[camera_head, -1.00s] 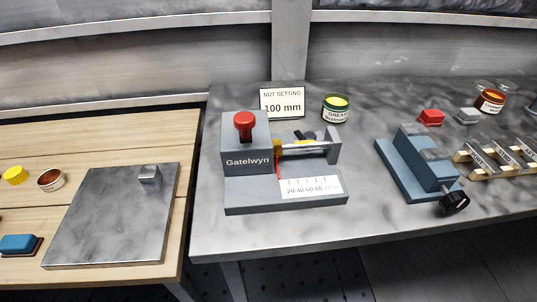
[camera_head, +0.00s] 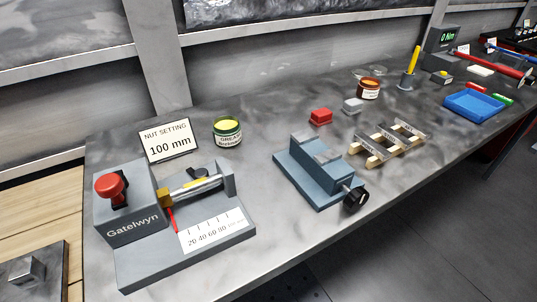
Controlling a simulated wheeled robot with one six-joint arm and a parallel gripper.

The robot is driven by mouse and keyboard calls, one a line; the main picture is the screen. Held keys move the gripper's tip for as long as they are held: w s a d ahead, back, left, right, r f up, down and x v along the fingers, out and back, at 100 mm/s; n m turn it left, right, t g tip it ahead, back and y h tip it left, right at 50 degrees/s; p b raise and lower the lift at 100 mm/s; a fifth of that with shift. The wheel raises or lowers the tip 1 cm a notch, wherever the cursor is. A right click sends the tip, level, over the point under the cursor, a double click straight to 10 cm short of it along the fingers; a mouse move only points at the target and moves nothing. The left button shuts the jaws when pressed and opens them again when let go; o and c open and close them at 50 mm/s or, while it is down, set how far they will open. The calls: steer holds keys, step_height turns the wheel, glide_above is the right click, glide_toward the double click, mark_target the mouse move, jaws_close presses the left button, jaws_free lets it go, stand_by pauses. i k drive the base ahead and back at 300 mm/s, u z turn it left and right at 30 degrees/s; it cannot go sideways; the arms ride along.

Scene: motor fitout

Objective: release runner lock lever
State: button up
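The grey Gatelwyn fixture (camera_head: 127,219) stands at the left end of the grey bench, with a red knob (camera_head: 110,186) on its block. A metal rod (camera_head: 198,188) runs from the block to an upright plate, with a brass-yellow nut (camera_head: 164,197) near the block end. A red pointer (camera_head: 173,219) hangs from the nut beside a white scale (camera_head: 215,232). A small black lever-like part (camera_head: 199,173) shows behind the rod; I cannot tell whether it is the runner lock lever or how it is set. My gripper is in neither view.
A "NUT SETTING 100 mm" sign (camera_head: 168,140) and a grease tin (camera_head: 227,131) stand behind the fixture. A blue vise (camera_head: 315,171) with a black knob stands to its right. A wooden rack (camera_head: 387,143), red block (camera_head: 321,117) and blue tray (camera_head: 474,107) lie farther right.

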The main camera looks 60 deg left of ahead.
mark_target(201, 173)
steer(key=z, duration=0.55)
steer(key=i, duration=0.75)
steer(key=u, duration=2.7)
